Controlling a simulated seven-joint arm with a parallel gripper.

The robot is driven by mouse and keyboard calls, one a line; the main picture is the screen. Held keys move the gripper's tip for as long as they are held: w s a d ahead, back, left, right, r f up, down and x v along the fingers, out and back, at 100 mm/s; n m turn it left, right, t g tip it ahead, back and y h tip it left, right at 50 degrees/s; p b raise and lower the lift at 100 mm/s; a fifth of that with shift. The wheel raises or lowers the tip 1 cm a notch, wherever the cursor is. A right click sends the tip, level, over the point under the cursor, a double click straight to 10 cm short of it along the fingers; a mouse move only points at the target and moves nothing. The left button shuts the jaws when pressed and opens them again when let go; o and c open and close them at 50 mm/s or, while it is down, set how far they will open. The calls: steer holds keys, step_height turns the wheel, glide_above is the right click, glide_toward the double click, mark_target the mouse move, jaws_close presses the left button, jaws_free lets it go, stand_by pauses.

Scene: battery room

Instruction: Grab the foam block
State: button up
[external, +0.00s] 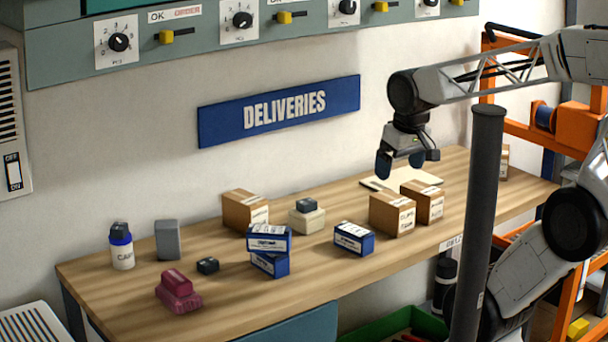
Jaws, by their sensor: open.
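I cannot tell for sure which thing is the foam block. A plain grey upright block (168,240) stands at the back left of the wooden table. A cream block (307,221) with a small dark block (306,204) on top stands mid-table. A pinkish-red block (180,299) with a smaller one on top lies at the front left. My gripper (405,164) is open and empty, pointing down above the right part of the table, well right of all of these.
Cardboard boxes (392,215) stand below and near my gripper; another box (244,211) stands farther left. Several blue boxes (354,239), a small black block (208,265) and a capped bottle (121,250) are on the table (340,284). A dark post (484,190) rises in front.

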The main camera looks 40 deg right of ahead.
steer(key=shift+a, duration=0.1)
steer(key=w+a+f+m+y, duration=0.3)
steer(key=w+a+m+y, duration=0.25)
steer(key=w+a, duration=0.45)
steer(key=w+a+f+m+y, duration=0.3)
steer(key=w+a+m+y, duration=0.25)
steer(key=w+a, duration=0.5)
steer(key=w+a+f+m+t+y, duration=0.1)
steer(key=w+a+f+m, duration=0.45)
steer(key=w, duration=0.35)
steer(key=m+t, duration=0.3)
steer(key=m, duration=0.4)
glide_toward(167, 240)
steer(key=w, duration=0.3)
steer(key=shift+w+a, duration=0.35)
steer(key=shift+a, duration=0.05)
steer(key=shift+x, duration=1.3)
